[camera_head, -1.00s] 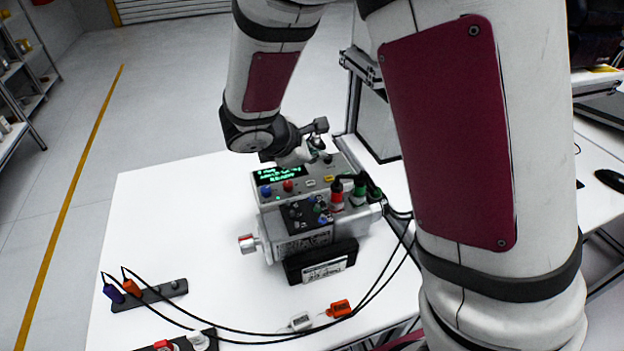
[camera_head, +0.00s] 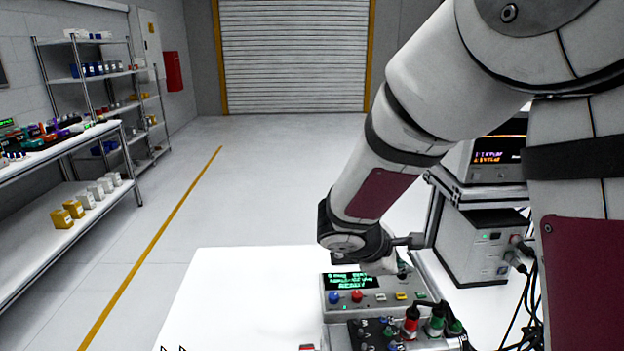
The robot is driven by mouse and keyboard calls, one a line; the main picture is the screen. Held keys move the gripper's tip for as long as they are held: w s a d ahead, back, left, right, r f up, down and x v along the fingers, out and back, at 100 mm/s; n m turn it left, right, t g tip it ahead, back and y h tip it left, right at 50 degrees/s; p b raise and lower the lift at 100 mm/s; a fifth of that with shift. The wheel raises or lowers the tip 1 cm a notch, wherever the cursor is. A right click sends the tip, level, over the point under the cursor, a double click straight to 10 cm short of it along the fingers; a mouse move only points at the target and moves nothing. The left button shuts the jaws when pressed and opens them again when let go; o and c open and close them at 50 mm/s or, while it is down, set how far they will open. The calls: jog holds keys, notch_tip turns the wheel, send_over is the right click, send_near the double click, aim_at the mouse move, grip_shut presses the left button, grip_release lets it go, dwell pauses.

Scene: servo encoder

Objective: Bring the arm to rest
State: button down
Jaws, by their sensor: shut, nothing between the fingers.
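My arm reaches in from the right in the head view, its wrist low over the white table (camera_head: 235,290). My gripper (camera_head: 404,268) is small and mostly hidden beyond the wrist, above the back of a grey device. It is shut, with nothing seen in it. The grey device (camera_head: 372,299) has a lit green display and blue and red knobs. Red and green plugs stand on the unit in front of it. Whether the gripper touches the device cannot be told.
To the right, a stand holds an instrument with an orange display (camera_head: 498,157) above a grey box (camera_head: 480,245), with cables hanging beside it. Shelves (camera_head: 105,85) and a bench with small parts are at the left. The floor beyond the table is clear.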

jog(key=s+d+r+m+g+y, duration=0.2)
jog(key=s+d+r+m, duration=0.2)
jog(key=s+r+m, duration=0.7)
jog(key=s+a+r+m+y, duration=0.1)
jog(key=s+a+m+y, duration=0.1)
jog(key=s, duration=0.5)
jog(key=s+a+r+m+t+y, duration=0.1)
jog(key=s+a+y, duration=0.2)
jog(key=s, duration=0.5)
jog(key=shift+s+a+m+y, duration=0.15)
jog(key=shift+s+m+y, duration=0.15)
jog(key=shift+m, duration=0.1)
jog(key=shift+a, duration=0.1)
